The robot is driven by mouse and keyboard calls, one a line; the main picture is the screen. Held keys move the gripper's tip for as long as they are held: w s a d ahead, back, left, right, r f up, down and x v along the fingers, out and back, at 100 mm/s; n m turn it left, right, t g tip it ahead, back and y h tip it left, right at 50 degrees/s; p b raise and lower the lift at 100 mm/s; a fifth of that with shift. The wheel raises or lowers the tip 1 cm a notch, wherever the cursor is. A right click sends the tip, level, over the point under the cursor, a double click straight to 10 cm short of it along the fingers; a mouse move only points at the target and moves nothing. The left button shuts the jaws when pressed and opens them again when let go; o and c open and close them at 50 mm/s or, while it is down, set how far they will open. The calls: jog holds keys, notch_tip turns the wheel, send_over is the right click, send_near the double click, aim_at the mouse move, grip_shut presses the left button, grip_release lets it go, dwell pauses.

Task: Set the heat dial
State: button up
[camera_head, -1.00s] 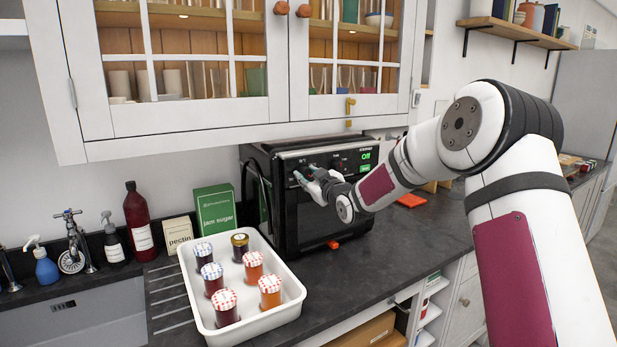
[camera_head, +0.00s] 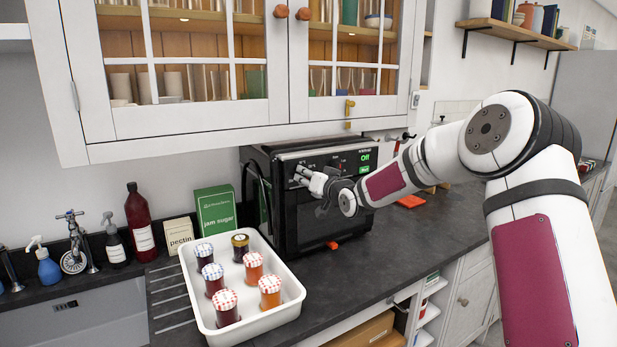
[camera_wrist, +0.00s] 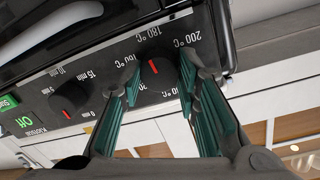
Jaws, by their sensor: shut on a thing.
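The heat dial (camera_wrist: 157,72) is a dark round knob with a red pointer mark on the oven's black front panel. In the wrist view its printed scale is upside down, and the red mark points roughly toward the 180 °C label (camera_wrist: 148,33). My gripper (camera_wrist: 158,80) has its teal-padded fingers on either side of the dial and is shut on it. In the head view my gripper (camera_head: 303,174) is at the upper left of the oven (camera_head: 308,217) front and hides this dial. The green display (camera_head: 366,156) reads Off.
A second dial (camera_wrist: 68,99), marked in minutes, sits beside the heat dial. A white tray (camera_head: 205,318) of several jars stands left of the oven. The glazed cabinet (camera_head: 190,132) hangs close above.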

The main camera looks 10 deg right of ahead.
jog(key=shift+f+m, duration=0.1)
jog(key=shift+m, duration=0.4)
jog(key=o, duration=1.2)
jog(key=shift+c, duration=0.2)
jog(key=v, duration=1.2)
